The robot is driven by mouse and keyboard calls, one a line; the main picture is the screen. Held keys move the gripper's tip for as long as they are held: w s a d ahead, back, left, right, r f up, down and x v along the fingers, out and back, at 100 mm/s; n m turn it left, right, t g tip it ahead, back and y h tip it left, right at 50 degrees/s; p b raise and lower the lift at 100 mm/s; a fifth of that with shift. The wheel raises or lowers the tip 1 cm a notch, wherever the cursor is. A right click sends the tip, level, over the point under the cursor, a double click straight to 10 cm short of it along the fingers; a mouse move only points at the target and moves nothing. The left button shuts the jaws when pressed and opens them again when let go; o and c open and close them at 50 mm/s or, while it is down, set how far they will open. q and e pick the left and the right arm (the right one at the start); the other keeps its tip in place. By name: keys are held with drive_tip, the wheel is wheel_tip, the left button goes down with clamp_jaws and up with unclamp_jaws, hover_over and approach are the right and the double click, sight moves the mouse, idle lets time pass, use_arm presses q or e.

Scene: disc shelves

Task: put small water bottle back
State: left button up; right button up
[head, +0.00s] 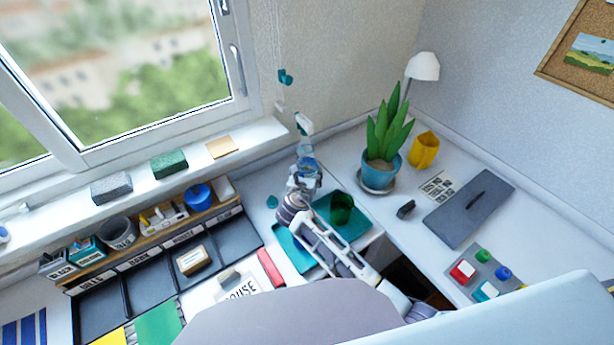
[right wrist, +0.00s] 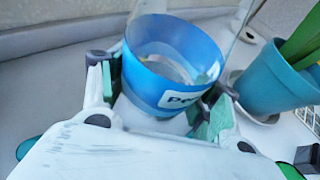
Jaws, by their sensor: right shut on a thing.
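The small water bottle (head: 307,163) is clear with a blue band and stands roughly upright at the back of the desk, near the corner below the window. A white and teal top shows above it in the head view. My right gripper (head: 304,178) is shut on it. In the right wrist view the blue-banded bottle (right wrist: 172,65), with a partly hidden white label, sits between the green-padded fingers of the right gripper (right wrist: 165,115). I cannot tell whether its base touches the desk. My left gripper is not in view.
A potted plant (head: 376,172) in a blue pot stands to the right of the bottle. A dark green cup (head: 341,207) stands on a teal mat (head: 352,228) in front. A white lamp (head: 423,67) and yellow pot (head: 424,150) are farther right. Black trays (head: 145,288) lie left.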

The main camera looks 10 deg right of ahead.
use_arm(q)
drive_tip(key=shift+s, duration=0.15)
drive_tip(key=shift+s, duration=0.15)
use_arm(e)
drive_tip(key=o, duration=1.4)
drive_tip(key=shift+f, duration=0.15)
drive_tip(key=shift+s+a+r+p, duration=0.15)
drive_tip(key=shift+s+r+p, duration=0.15)
drive_tip(key=shift+s+p, duration=0.15)
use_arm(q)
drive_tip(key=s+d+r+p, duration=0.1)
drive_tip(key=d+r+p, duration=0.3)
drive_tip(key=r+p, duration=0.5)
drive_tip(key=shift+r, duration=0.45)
use_arm(e)
drive_tip(key=shift+v, duration=5.5)
